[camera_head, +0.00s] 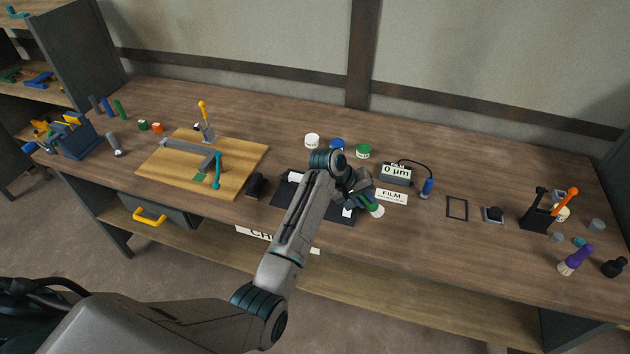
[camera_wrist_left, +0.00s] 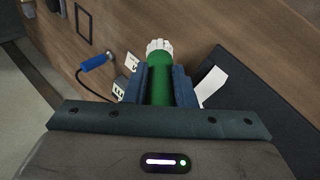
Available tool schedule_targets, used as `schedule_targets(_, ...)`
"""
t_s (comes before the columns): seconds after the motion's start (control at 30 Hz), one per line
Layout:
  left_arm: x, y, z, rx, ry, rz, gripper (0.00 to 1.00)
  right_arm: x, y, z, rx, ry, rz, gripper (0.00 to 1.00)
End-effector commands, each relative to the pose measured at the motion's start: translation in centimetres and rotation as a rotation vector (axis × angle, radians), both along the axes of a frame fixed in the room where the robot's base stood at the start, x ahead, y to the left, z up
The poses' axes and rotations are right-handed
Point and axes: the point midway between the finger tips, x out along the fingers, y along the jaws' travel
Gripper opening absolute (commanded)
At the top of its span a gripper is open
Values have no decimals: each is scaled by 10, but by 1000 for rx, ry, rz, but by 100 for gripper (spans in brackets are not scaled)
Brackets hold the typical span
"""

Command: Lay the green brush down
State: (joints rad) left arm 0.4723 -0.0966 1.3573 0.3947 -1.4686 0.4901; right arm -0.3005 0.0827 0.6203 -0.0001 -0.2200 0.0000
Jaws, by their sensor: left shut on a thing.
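The green brush (camera_wrist_left: 161,80) has a green handle and a pale bristle end. In the left wrist view it sits between the two fingers of my left gripper (camera_wrist_left: 160,88), which is shut on it, with the bristle end pointing away from the wrist. In the head view my left gripper (camera_head: 364,190) is over the right part of the dark mat (camera_head: 335,213), and the brush (camera_head: 373,207) shows partly below it, its pale end toward the lower right. I cannot tell whether the brush touches the surface. My right gripper is not in view.
Behind the gripper stand white, blue and green-lidded jars (camera_head: 363,151). To the right are a gauge reading 0 µm (camera_head: 396,173), a FILM label (camera_head: 391,197), a blue probe (camera_head: 427,188) and a black frame (camera_head: 457,208). A purple brush (camera_head: 576,260) stands far right. Bench between frame and mat is mostly clear.

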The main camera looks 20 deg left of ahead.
Motion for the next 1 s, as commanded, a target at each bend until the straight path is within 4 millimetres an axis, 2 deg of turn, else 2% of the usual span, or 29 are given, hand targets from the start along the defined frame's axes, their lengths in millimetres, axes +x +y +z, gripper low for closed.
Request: schedule_targets(1.0, 0, 0, -26, 0, 0, 0, 0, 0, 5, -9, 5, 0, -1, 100)
